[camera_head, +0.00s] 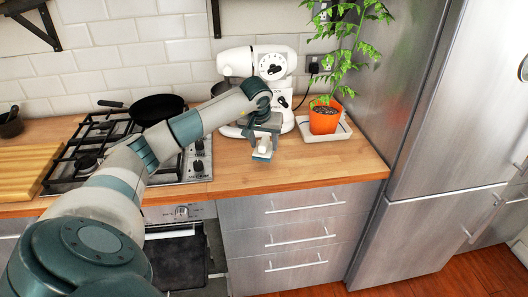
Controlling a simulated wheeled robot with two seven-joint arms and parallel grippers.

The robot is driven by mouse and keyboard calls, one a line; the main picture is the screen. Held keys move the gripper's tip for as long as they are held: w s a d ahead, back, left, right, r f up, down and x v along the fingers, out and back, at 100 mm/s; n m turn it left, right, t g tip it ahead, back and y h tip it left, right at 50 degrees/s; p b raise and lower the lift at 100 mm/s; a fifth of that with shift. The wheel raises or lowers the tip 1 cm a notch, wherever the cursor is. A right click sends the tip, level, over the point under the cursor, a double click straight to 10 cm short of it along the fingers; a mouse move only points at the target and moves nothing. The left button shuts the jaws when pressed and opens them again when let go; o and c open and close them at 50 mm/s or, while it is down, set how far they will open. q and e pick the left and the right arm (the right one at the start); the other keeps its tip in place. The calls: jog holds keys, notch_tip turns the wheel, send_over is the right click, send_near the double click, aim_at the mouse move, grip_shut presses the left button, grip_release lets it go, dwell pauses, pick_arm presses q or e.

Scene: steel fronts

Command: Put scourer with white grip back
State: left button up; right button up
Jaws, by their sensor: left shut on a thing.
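My left arm reaches in from the lower left across the stove to the counter. My left gripper (264,145) points down over the wooden counter (316,169), in front of the white stand mixer. It is shut on the scourer with white grip (263,153), a small piece with a white top and a teal lower edge. The scourer is at or just above the counter surface; I cannot tell if it touches. My right gripper is not in view.
The white stand mixer (278,66) stands behind my gripper. An orange plant pot (323,118) sits on a white tray (339,131) to the right. A black pan (158,108) is on the gas hob (112,125). The counter front right is clear beside the steel fridge (431,110).

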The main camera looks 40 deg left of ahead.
aim_at(264, 152)
pick_arm(q)
jog(key=shift+f+p, duration=0.8)
jog(key=shift+f, duration=1.15)
jog(key=shift+f, duration=0.15)
jog(key=o, duration=1.2)
jog(key=shift+c, duration=0.2)
